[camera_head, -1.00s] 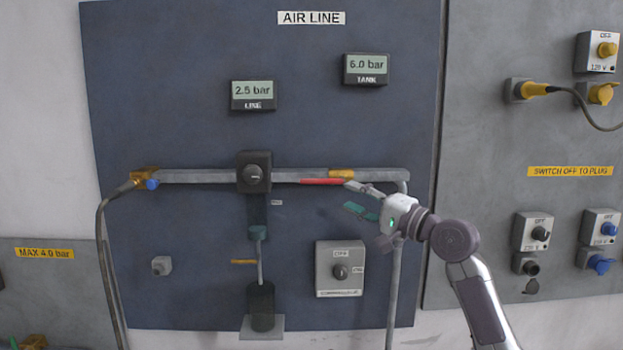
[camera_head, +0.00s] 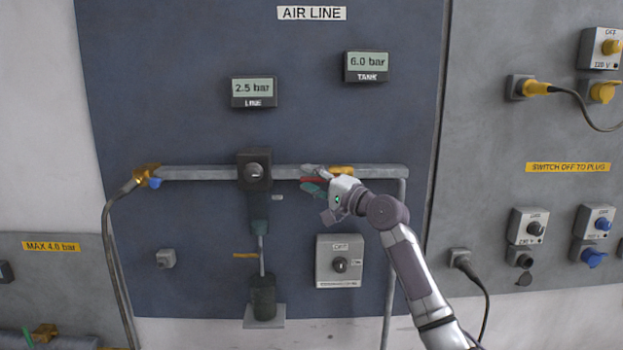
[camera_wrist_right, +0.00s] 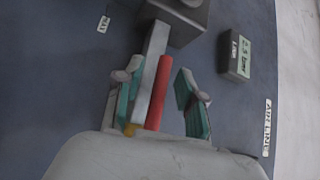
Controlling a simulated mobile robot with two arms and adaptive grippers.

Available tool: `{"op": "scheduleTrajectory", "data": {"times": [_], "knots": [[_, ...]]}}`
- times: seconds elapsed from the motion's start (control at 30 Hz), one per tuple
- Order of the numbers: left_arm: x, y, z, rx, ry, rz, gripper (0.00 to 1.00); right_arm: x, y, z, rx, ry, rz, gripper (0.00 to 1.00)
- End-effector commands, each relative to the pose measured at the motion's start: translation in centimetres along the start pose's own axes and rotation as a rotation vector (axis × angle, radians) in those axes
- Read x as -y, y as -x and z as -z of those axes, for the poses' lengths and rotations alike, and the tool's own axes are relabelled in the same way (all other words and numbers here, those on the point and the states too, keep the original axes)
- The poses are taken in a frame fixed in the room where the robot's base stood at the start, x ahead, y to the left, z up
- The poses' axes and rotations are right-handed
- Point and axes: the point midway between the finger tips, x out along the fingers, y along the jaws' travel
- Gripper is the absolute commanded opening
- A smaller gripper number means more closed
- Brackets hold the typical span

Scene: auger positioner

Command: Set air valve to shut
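The air valve is on the grey horizontal pipe (camera_head: 200,173) of the air line panel. Its red lever (camera_wrist_right: 159,95) lies along the pipe in the right wrist view. In the head view the lever is mostly hidden behind my right gripper (camera_head: 308,180). The yellow valve body (camera_head: 343,170) shows just right of the gripper. In the right wrist view my right gripper (camera_wrist_right: 157,98) is open, with teal pads on either side of the red lever and the pipe. Contact with the lever is not visible. My left gripper is not in view.
A dark regulator (camera_head: 254,171) with a knob sits on the pipe left of the gripper. Below are a compressor switch box (camera_head: 340,261) and a filter bowl (camera_head: 263,297). The line display (camera_head: 254,91) reads 2.5 bar, the tank display (camera_head: 367,66) 6.0 bar.

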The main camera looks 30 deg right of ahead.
Motion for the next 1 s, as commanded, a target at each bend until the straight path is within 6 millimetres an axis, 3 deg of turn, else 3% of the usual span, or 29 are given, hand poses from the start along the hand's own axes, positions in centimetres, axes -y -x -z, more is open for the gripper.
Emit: {"op": "scheduleTrajectory", "data": {"times": [0.07,0.3,1.0], "knots": [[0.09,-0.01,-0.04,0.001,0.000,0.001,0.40,-0.01,0.01,-0.01,0.000,0.000,0.000,0.38],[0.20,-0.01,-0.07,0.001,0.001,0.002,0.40,-0.01,0.03,0.00,0.000,0.000,0.000,0.00],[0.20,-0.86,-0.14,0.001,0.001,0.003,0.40,0.40,-0.03,0.04,-0.017,-0.063,0.062,0.00]]}}
